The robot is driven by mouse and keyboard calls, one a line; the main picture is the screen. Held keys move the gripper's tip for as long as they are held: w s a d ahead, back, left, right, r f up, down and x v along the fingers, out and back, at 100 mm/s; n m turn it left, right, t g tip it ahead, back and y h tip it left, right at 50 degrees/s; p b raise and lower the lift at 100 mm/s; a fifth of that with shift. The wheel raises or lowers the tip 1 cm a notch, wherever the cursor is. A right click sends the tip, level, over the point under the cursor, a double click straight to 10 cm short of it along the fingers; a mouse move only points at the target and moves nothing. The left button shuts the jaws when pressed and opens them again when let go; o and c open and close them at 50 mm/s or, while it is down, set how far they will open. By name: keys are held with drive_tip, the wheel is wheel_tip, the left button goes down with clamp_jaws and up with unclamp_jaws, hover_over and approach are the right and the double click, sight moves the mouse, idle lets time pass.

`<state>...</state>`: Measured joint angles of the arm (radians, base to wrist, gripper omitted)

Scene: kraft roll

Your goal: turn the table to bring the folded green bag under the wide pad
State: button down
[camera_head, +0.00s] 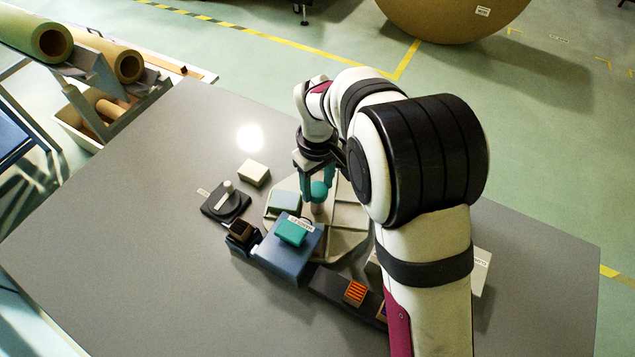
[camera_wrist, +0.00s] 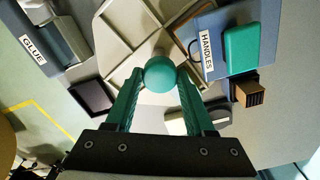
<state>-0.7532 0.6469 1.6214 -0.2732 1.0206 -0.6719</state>
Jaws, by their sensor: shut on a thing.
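The turntable (camera_head: 345,240) is a pale beige many-sided table with raised dividers; it also shows in the wrist view (camera_wrist: 122,62). A round teal knob (camera_wrist: 160,75) stands at its middle. My gripper (camera_head: 317,190) is shut on this knob, one finger on each side. A pale green flat piece (camera_head: 285,201) lies at the table's left edge; I cannot tell whether it is the folded green bag. The blue station labelled HANDLES (camera_head: 285,252) stands over the near edge, with a teal block (camera_head: 291,233) on top. I cannot make out which part is the wide pad. My arm hides the table's right side.
A dark dial with a pale lever (camera_head: 227,202) and a cream block (camera_head: 254,172) stand left of the turntable. An orange-striped block (camera_head: 355,293) is in front. The GLUE station (camera_wrist: 45,35) is opposite HANDLES. The grey worktop (camera_head: 140,230) is clear at far left.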

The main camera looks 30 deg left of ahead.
drive_tip(key=shift+n, duration=6.9)
drive_tip(key=shift+c, duration=1.3)
unclamp_jaws()
wheel_tip(320, 180, up, 16)
